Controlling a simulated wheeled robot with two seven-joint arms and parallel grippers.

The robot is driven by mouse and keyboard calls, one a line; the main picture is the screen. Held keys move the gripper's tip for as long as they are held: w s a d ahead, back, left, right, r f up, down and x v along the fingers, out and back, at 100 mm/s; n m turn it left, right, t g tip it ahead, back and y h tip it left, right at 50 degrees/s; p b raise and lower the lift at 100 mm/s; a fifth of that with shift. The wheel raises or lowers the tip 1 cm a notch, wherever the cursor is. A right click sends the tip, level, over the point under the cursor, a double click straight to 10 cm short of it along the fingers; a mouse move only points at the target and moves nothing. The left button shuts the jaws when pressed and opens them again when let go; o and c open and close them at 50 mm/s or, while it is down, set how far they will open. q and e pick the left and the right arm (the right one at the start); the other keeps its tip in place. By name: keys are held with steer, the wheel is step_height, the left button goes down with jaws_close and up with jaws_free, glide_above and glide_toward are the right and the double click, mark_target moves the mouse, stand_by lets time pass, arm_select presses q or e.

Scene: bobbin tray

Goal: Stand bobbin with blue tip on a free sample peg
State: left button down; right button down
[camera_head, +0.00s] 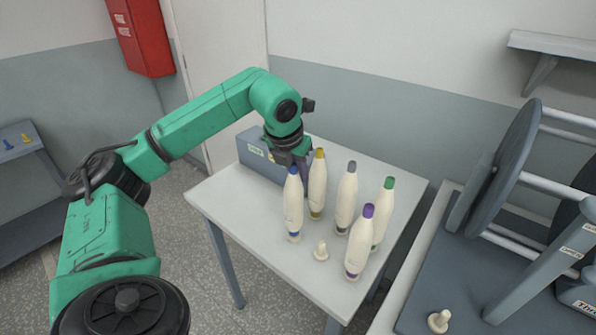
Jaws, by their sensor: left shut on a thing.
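The bobbin with a blue tip (293,208) is white, with a blue band near its foot. It stands upright at the left front of the bobbin group on the table. My left gripper (291,164) is at its top and shut on it, near the blue tip. I cannot tell whether its foot is seated on a peg or just above one. My right gripper is not in view.
Bobbins with yellow (317,190), grey (346,200), green (383,215) and purple (358,245) tips stand close by on the table (235,215). A grey-blue labelled box (254,160) is behind. At right, a rack (500,165) and another bare peg (438,320) show.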

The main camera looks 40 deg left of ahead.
arm_select(q)
steer(key=shift+f+b, duration=0.45)
steer(key=shift+f, duration=0.15)
steer(key=c, duration=0.7)
jaws_free()
steer(key=shift+r, duration=0.1)
steer(key=shift+o, duration=0.2)
steer(key=shift+s+r, duration=0.15)
steer(key=shift+r, duration=0.2)
steer(key=p+v, duration=0.1)
steer(key=v, duration=1.3)
steer(key=shift+s+p, duration=0.15)
steer(key=shift+p, duration=0.25)
steer(key=shift+f, duration=0.15)
